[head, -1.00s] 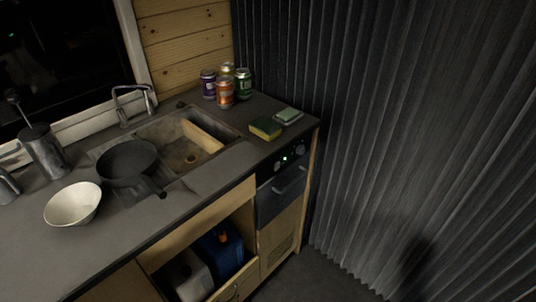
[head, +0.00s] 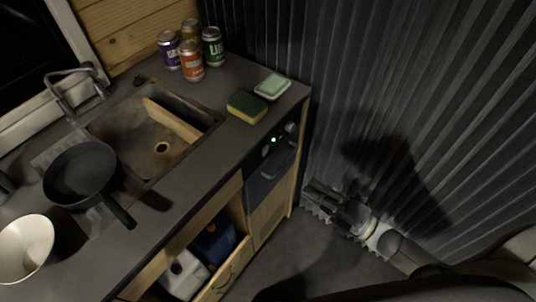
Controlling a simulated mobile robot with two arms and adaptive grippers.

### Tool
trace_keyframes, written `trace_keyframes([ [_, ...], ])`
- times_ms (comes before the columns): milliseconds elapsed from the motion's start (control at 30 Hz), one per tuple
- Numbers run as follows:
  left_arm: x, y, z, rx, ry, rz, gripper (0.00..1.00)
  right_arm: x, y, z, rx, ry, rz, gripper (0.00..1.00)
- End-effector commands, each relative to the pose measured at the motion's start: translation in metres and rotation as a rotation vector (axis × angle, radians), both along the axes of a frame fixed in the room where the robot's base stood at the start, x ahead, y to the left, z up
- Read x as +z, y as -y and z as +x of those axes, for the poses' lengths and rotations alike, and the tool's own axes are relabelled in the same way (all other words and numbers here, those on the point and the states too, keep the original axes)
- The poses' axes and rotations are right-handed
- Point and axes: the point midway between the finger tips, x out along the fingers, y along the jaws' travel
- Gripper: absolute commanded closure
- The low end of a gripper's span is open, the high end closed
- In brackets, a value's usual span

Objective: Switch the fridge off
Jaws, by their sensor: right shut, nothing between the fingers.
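The fridge (head: 270,177) is a dark-fronted unit built into the right end of the counter. Its upper panel (head: 275,143) has a small green light lit and a knob (head: 290,127) at its right end. A handle bar runs below the panel. I cannot make out which control is the power switch. My right gripper (head: 310,200) is shut and empty, low in front of the curtain, to the right of the fridge and apart from it. My left gripper is not in view.
The counter holds a sink (head: 160,130), a dark pan (head: 80,175), a white bowl (head: 24,248), several cans (head: 191,60), a sponge (head: 247,106) and a soap dish (head: 272,87). An open cubby below holds a white canister (head: 184,272) and a blue one (head: 215,240). A pleated dark curtain (head: 430,90) closes the right side.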

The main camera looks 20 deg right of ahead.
Motion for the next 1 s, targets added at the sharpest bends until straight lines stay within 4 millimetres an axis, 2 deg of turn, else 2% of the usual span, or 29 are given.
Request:
trace_keyframes([
  [267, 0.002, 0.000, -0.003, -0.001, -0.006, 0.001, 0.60, 0.002, -0.005, 0.008, -0.002, -0.001, 0.002, 1.00],
  [600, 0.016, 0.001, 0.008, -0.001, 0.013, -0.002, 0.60, 0.011, -0.039, 0.052, -0.002, 0.001, 0.004, 1.00],
  [1000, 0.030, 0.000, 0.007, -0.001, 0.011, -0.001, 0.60, 0.017, -0.077, 0.101, -0.003, -0.001, 0.002, 1.00],
])
